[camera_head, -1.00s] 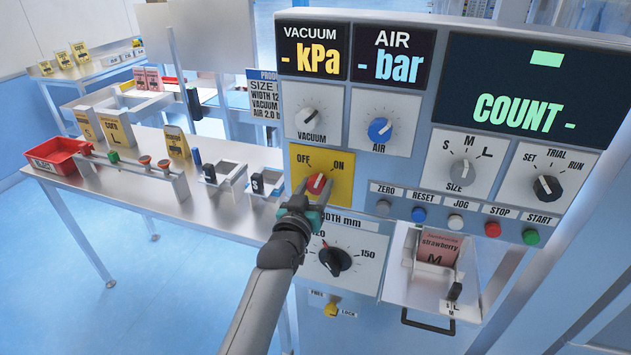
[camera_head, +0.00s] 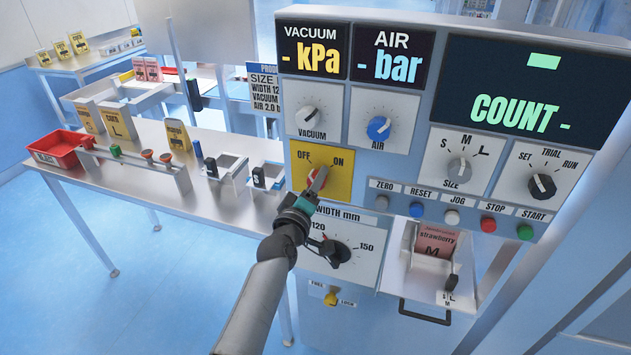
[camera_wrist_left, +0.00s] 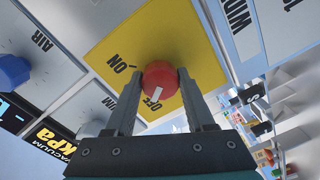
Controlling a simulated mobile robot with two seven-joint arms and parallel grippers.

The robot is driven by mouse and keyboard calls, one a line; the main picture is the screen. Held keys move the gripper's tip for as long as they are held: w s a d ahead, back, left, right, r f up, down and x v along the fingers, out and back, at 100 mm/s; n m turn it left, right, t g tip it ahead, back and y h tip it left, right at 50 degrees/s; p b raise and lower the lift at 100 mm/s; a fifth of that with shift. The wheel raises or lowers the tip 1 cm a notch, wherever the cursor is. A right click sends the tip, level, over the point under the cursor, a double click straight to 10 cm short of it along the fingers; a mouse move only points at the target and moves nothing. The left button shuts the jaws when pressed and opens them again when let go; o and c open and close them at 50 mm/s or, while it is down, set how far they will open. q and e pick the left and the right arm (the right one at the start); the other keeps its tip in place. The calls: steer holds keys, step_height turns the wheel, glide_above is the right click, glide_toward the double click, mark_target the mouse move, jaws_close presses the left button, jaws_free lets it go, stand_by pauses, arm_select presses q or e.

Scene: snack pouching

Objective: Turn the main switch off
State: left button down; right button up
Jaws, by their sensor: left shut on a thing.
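The main switch is a red round knob (camera_head: 312,176) on a yellow plate (camera_head: 341,188) marked OFF and ON, on the front of the machine panel. My left gripper (camera_head: 317,181) reaches up to it from below and is shut on the knob, partly hiding it in the head view. In the left wrist view the red knob (camera_wrist_left: 161,82) sits between the two fingers (camera_wrist_left: 161,92). Its white mark lies close to the OFF label, while the ON label is farther up and left. My right gripper is not in view.
Vacuum (camera_head: 305,120) and air (camera_head: 379,129) knobs are above the plate. A width dial (camera_head: 335,252) is just below my gripper. A row of buttons, including a red one (camera_head: 488,224), is to the right. A steel table with a red bin (camera_head: 62,150) stands left.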

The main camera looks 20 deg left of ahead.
arm_select(q)
steer(key=shift+n, duration=1.1)
steer(key=shift+c, duration=1.3)
jaws_free()
steer(key=s, duration=1.5)
steer(key=shift+a+r, duration=0.15)
steer(key=shift+a, duration=0.15)
steer(key=shift+s, duration=0.1)
